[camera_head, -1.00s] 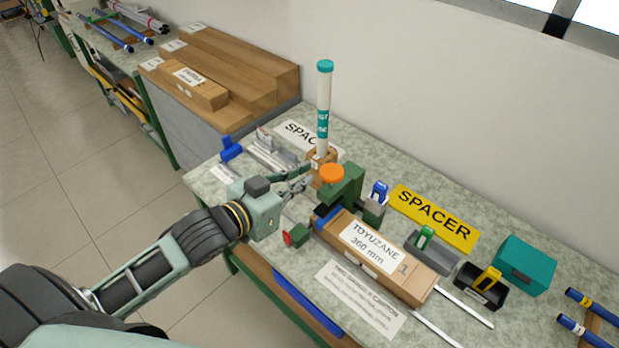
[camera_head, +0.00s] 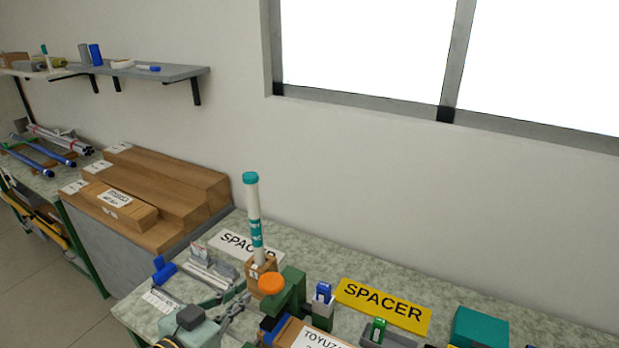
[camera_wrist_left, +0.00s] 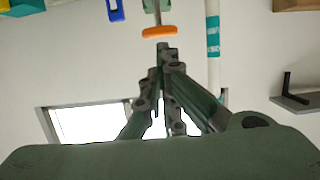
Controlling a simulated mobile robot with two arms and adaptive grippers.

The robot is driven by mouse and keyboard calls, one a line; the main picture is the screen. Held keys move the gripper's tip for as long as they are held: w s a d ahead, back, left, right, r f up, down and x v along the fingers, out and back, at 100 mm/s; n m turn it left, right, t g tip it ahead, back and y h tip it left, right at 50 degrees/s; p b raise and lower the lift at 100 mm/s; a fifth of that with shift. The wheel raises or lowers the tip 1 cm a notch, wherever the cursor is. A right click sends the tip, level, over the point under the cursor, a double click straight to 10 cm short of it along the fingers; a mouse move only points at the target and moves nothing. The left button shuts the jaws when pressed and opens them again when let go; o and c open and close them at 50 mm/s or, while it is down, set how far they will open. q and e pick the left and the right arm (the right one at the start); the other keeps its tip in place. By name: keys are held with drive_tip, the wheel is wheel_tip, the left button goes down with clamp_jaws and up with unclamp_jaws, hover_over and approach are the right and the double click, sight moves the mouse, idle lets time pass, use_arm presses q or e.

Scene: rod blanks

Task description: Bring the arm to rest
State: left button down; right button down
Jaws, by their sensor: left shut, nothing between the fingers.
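My left gripper (camera_head: 241,296) is over the near side of the bench, just left of a small wooden block holder (camera_head: 262,266). Its fingers are together with nothing between them. They also show shut in the left wrist view (camera_wrist_left: 165,55). A white tube with a teal cap (camera_head: 252,205) stands upright in the holder, apart from the fingers as far as I can tell. An orange knob (camera_head: 271,284) on a green fixture (camera_head: 292,290) is right of the fingertips. My right gripper is not in view.
A yellow SPACER sign (camera_head: 383,304), a teal box (camera_head: 480,327) and small blue and green clamps sit to the right. Brown stepped boxes (camera_head: 170,185) stand on the left. A wall shelf (camera_head: 165,75) and a window (camera_head: 370,50) are behind.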

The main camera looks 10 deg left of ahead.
use_arm(q)
drive_tip(key=s+f+n+g+y, duration=0.1)
drive_tip(key=s+f+g+y, duration=0.1)
drive_tip(key=s+f+g, duration=0.55)
drive_tip(key=s+f+n+g+y, duration=0.1)
drive_tip(key=s+f+g+y, duration=0.2)
drive_tip(key=s+f, duration=0.9)
drive_tip(key=s+f+g+b, duration=0.1)
drive_tip(key=s+f+b, duration=0.25)
drive_tip(key=f, duration=2.05)
drive_tip(key=s+a+f+g+b, duration=0.1)
drive_tip(key=s+a+f+b, duration=0.1)
drive_tip(key=s+f, duration=1.6)
wheel_tip(320, 180, down, 4)
drive_tip(key=shift+a+r+g+b, duration=0.25)
drive_tip(key=shift+g+b, duration=0.1)
drive_tip(key=shift+b, duration=0.05)
